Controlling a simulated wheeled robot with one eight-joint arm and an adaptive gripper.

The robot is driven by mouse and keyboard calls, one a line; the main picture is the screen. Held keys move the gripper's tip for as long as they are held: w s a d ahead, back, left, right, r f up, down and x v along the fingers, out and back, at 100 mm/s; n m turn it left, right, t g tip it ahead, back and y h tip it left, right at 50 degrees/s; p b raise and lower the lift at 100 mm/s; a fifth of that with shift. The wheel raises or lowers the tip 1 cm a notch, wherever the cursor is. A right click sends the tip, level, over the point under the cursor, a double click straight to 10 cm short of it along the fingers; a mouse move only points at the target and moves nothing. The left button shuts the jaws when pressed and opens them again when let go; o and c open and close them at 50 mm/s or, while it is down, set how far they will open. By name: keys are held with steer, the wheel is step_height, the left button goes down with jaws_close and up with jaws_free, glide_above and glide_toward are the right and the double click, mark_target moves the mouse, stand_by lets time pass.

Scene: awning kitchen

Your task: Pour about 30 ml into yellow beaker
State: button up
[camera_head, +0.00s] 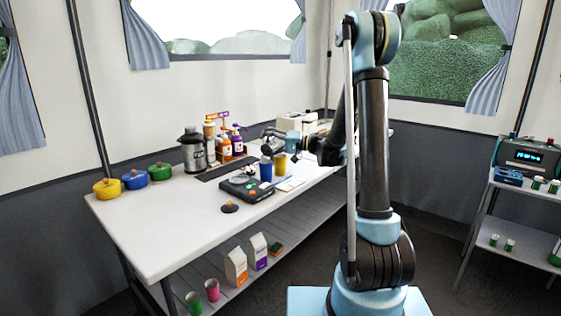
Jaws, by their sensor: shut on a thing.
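The yellow beaker (280,167) stands upright on the white table (160,228), just right of a blue beaker (265,170). My gripper (274,146) is at the end of my arm, which reaches in from the right. It is above and slightly behind the two beakers. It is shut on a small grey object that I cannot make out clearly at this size. The insides of the beakers and any liquid level are hidden.
A dark hob or scale (240,189) lies in front of the beakers. A grey canister (192,150) and several bottles (238,141) stand behind. Yellow, blue and green pots (107,188) line the left end. The table's front left is clear.

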steer(key=shift+s+d+r+m+y, duration=0.2)
steer(key=shift+s+m+y, duration=0.1)
steer(key=shift+m, duration=0.2)
stand_by(0.4)
steer(key=shift+s+a+r, duration=0.1)
steer(key=shift+s+a, duration=0.05)
steer(key=shift+s, duration=0.05)
stand_by(0.4)
steer(key=shift+w+m, duration=0.1)
steer(key=shift+m, duration=0.3)
